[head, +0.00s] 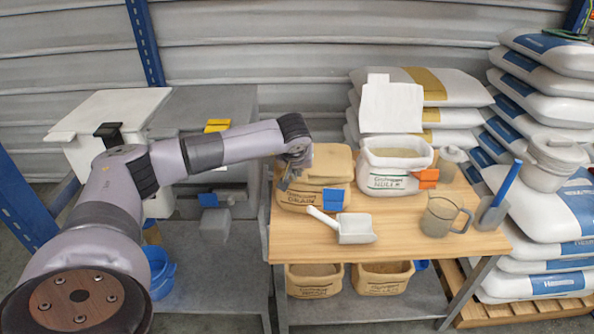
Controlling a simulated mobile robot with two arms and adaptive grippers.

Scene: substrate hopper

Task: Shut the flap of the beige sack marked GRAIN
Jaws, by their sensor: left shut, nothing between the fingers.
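The beige sack (318,190) stands at the back left of the wooden table; its small dark print is hard to read. Its tan top (332,160) looks covered, with the flap lying over the mouth, though I cannot tell if it lies fully flat. A blue clip (333,200) is at the sack's front right. My left gripper (288,180) is shut and empty at the sack's left side, overlapping its left edge in the view; I cannot tell if it touches. My right gripper is not in view.
A white sack (390,184) with a raised flap (392,107) and an orange clip (426,178) stands to the right. Stacked bags stand behind and right.

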